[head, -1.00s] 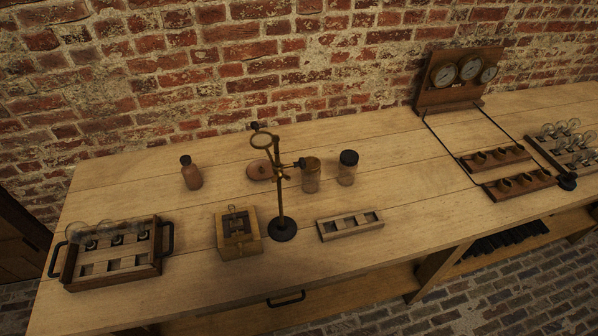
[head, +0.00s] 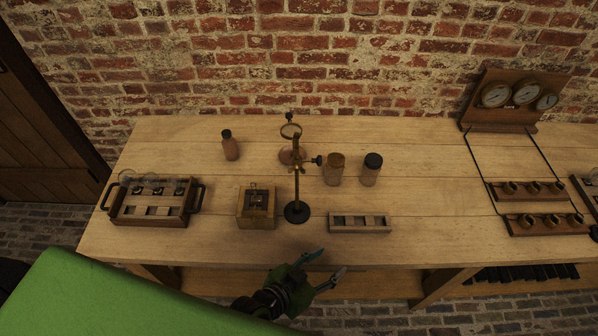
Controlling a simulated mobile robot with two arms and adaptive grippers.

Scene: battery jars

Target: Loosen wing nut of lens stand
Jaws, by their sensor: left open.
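A dark knob, which looks like the wing nut (head: 317,161), sticks out to the right of the rod at mid-height. My left gripper (head: 328,262) is open and empty, in front of the bench's front edge, below and slightly right of the stand's base. It is apart from the stand. My right gripper is not in view.
Two jars (head: 371,169) stand right of the stand, close to the knob. A wooden box (head: 257,222) and a slotted block (head: 344,229) flank the base. A brown bottle (head: 230,147) and a handled tray (head: 120,220) are further left. The bench right of the block is clear.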

